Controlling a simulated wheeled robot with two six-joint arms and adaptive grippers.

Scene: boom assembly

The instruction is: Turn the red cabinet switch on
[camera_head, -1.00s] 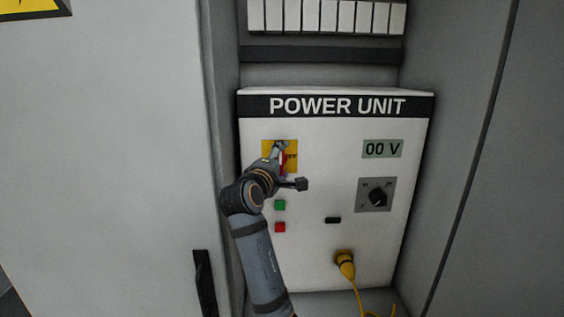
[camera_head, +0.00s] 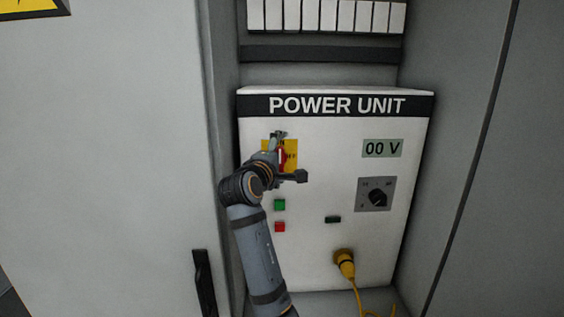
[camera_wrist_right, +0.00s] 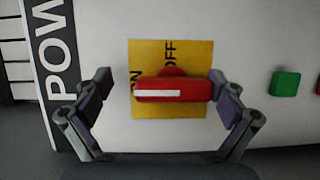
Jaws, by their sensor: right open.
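The red switch (camera_wrist_right: 172,90) sits on a yellow plate marked ON and OFF (camera_wrist_right: 170,52) in the right wrist view. Its handle lies crosswise in that picture, with a white stripe along its left part pointing toward the ON side. In the head view the right gripper (camera_head: 279,142) is in front of the yellow plate (camera_head: 291,148) and hides most of the switch (camera_head: 283,158). My left gripper is not in view.
The white power unit (camera_head: 320,190) has a green button (camera_head: 279,204), a red button (camera_head: 280,227), a display reading 00 V (camera_head: 382,149), a black knob (camera_head: 377,197) and a yellow plug (camera_head: 345,263). Cabinet walls stand close on both sides.

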